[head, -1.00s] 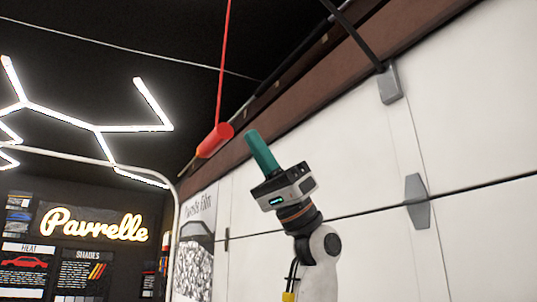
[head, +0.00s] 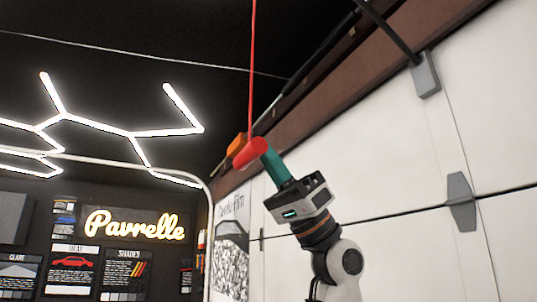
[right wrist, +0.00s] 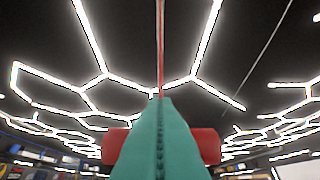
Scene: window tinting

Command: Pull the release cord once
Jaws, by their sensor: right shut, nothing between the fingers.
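The red release cord (head: 252,70) hangs from above and ends in a red cylindrical handle (head: 248,153), tilted in the head view. My right gripper (head: 267,150) has teal fingers pressed together, pointing up at the right end of the handle. They overlap it in the picture; I cannot tell whether they touch it. In the right wrist view the shut fingers (right wrist: 158,105) cover the middle of the handle, whose red ends (right wrist: 207,146) show on both sides. The cord (right wrist: 160,50) rises above the fingertips. My left gripper is not in view.
A white sectional door (head: 390,170) with grey hinges fills the right side. A dark rail arm (head: 385,28) slants down to it. An orange object (head: 236,143) shows behind the handle. Hexagonal ceiling lights (head: 125,132) and a Pavrelle sign (head: 133,225) are at left.

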